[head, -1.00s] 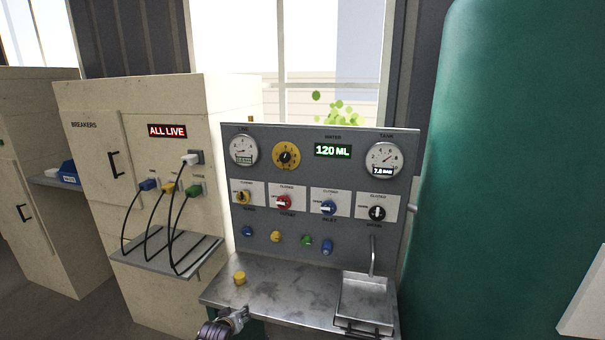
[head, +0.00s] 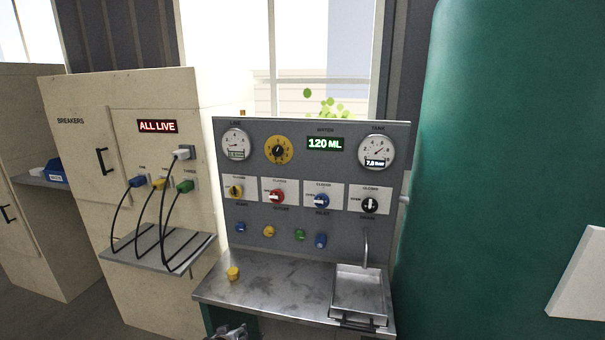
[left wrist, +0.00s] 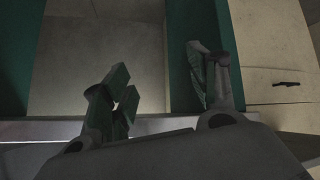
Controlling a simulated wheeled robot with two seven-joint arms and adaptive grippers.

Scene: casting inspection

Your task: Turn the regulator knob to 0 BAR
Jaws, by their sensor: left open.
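The round yellow knob (head: 279,149) with a black centre sits at the top of the grey panel (head: 262,188), between two gauges; I take it as the regulator knob. The line gauge (head: 235,144) is left of it; its small readout is too blurred to read. My left gripper (head: 228,334) shows only in part at the bottom edge of the head view, low in front of the bench and well below the knob. In the left wrist view its fingers (left wrist: 162,78) are apart with nothing between them. My right gripper is in neither view.
The tank gauge (head: 376,152) and a green 120 ML display (head: 324,144) share the panel with several valve knobs. The metal bench (head: 275,282) holds a yellow cap (head: 233,273) and a sink tray (head: 358,290). A breaker cabinet (head: 85,205) reads ALL LIVE; a green tank (head: 490,180) stands right.

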